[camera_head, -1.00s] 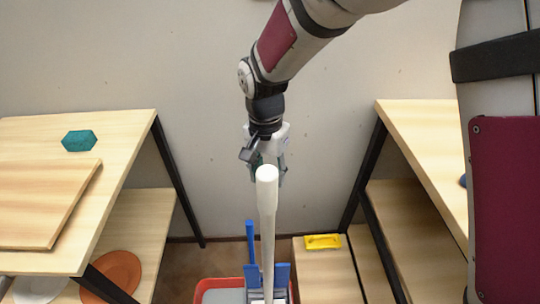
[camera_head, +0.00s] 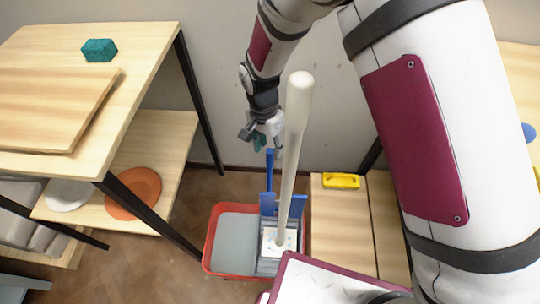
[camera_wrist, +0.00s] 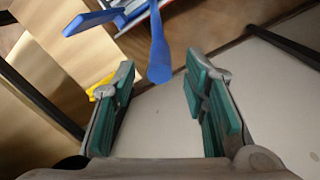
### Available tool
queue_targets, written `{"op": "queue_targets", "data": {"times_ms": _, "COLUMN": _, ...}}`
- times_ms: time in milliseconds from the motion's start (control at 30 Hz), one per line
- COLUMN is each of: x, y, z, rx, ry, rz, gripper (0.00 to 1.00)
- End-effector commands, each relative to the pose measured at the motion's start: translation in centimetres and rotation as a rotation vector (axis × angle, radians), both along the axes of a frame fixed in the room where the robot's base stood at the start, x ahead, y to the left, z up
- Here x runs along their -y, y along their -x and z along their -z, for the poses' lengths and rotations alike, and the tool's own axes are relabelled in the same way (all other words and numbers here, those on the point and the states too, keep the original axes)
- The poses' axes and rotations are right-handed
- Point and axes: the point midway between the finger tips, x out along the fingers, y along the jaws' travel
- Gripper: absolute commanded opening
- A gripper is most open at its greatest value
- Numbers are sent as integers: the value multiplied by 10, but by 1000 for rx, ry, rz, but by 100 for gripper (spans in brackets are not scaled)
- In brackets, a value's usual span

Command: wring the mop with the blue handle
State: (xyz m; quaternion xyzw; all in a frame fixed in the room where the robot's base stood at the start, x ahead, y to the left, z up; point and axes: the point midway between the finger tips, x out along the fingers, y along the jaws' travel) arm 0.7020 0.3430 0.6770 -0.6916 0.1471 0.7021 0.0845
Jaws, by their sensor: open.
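A mop with a white handle (camera_head: 295,130) stands nearly upright in a red bucket (camera_head: 208,262). Its pale head (camera_head: 277,242) sits in the grey and blue wringer (camera_head: 296,207) at the bucket's right side. A blue lever (camera_head: 269,172) rises from the wringer, behind and left of the mop handle. My gripper (camera_head: 266,140) is open and empty, just above the top of this lever. In the wrist view, the blue lever (camera_wrist: 158,58) points at the gap between my open green-padded fingers (camera_wrist: 160,78); I see no grip on it.
A wooden shelf unit (camera_head: 150,60) with a teal sponge (camera_head: 99,50), a board and plates stands left. A yellow object (camera_head: 341,181) lies on the low wooden surface (camera_head: 335,222) at right. Bare floor (camera_head: 150,262) shows left of the bucket.

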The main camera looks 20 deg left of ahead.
Motion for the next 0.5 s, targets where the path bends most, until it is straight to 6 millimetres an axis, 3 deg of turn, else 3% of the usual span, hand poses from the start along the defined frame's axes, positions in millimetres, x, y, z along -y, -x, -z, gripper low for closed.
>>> {"op": "queue_targets", "data": {"times_ms": 200, "x": 3, "y": 1, "z": 34, "rx": -2, "ry": 2, "rz": 1, "gripper": 40}}
{"op": "queue_targets", "data": {"times_ms": 500, "x": 4, "y": 1, "z": 47, "rx": 0, "ry": 0, "rz": 0, "gripper": 40}}
